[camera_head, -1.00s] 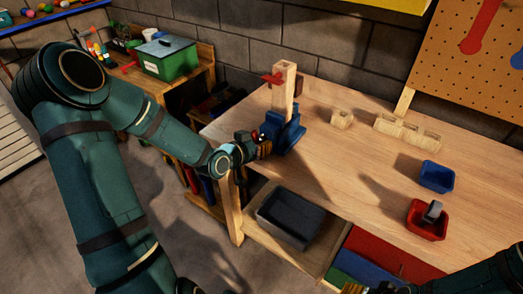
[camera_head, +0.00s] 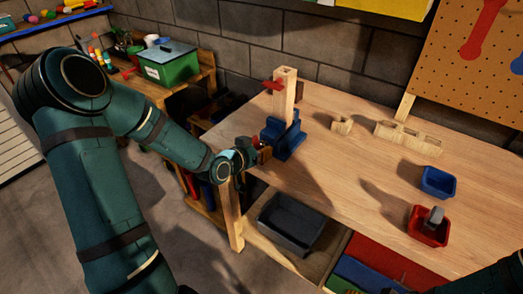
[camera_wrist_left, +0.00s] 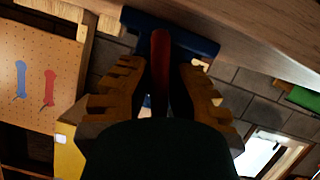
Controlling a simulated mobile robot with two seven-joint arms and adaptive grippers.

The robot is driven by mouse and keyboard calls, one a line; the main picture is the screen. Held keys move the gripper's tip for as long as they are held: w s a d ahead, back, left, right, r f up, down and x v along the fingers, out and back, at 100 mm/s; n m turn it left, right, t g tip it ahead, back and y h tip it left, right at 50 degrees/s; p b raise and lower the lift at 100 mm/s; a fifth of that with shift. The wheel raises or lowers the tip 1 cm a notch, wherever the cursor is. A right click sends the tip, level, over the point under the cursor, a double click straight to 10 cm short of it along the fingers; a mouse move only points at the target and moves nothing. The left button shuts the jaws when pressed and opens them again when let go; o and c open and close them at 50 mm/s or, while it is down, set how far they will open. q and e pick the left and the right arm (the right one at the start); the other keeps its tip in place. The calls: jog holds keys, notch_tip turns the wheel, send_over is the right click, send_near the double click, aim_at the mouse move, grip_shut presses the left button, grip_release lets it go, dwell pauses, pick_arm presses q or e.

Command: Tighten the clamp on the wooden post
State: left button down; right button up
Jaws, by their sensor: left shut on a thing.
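The wooden post (camera_head: 287,93) stands upright near the left end of the workbench. A blue clamp body (camera_head: 290,142) sits around its foot, and a red piece (camera_head: 273,86) sticks out near its top. My left gripper (camera_head: 265,153) is at the left front of the blue body. In the left wrist view, its fingers (camera_wrist_left: 160,85) are shut on a red handle (camera_wrist_left: 160,60) in front of the blue body (camera_wrist_left: 200,44). The head view mostly hides this handle behind the gripper. My right forearm enters at the bottom right; its gripper is out of frame.
The workbench (camera_head: 345,165) is mostly clear in the middle. Wooden blocks (camera_head: 408,136) lie at the back. A blue bin (camera_head: 437,182) and a red bin (camera_head: 428,226) stand at the right. A grey bin (camera_head: 290,222) is below the front edge.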

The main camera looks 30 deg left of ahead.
pick_arm(q)
jog(key=shift+s+f, duration=0.1)
jog(key=c, duration=1)
grip_release()
jog(key=shift+v, duration=3.85)
